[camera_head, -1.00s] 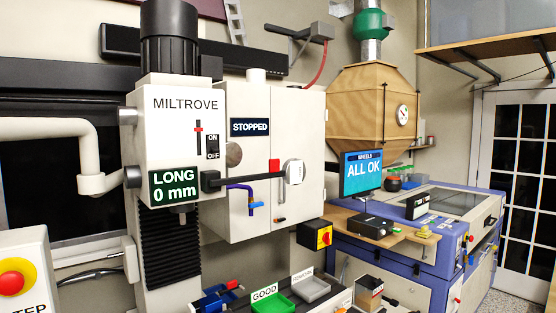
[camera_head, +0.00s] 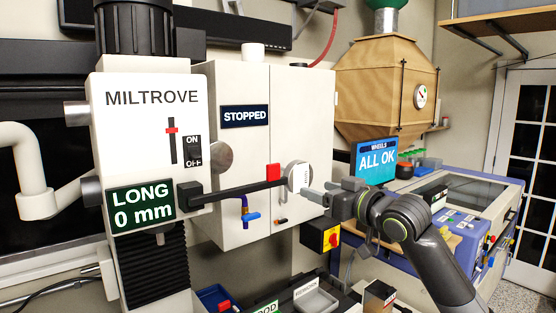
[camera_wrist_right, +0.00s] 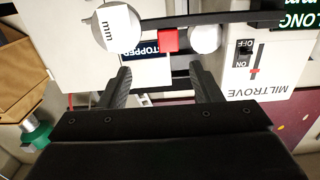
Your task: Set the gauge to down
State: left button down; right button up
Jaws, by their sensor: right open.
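The gauge (camera_head: 298,177), a round white dial, sits at the right end of a horizontal black arm (camera_head: 235,190) coming from the milling machine. My left gripper is out of view.
The white machine (camera_head: 148,150) reads LONG 0 mm, with a STOPPED sign (camera_head: 245,116) on the cabinet behind. A yellow-and-red switch box (camera_head: 322,235) hangs below my right gripper. A blue ALL OK screen (camera_head: 376,160) stands behind it. Trays (camera_head: 316,300) lie low in front.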

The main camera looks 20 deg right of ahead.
aim_at(275, 169)
jog(key=p+x, duration=0.2)
jog(key=x, duration=0.3)
jog(key=r+p+x, duration=0.1)
jog(key=p+x, duration=0.2)
jog(key=x, duration=0.2)
jog(key=a+r+p+x, duration=0.1)
jog(key=p+x, duration=0.1)
jog(key=x, duration=0.3)
jog(key=shift+s+a+r+p, duration=0.1)
jog(key=shift+a+r+p, duration=0.05)
jog(key=shift+r+p, duration=0.15)
jog(key=shift+w+a+f, duration=0.15)
jog(key=shift+w+a, duration=0.1)
jog(key=shift+w, duration=0.3)
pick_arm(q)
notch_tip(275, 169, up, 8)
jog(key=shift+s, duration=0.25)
pick_arm(e)
jog(key=shift+c, duration=0.6)
grip_shut()
jog(key=shift+f, duration=0.1)
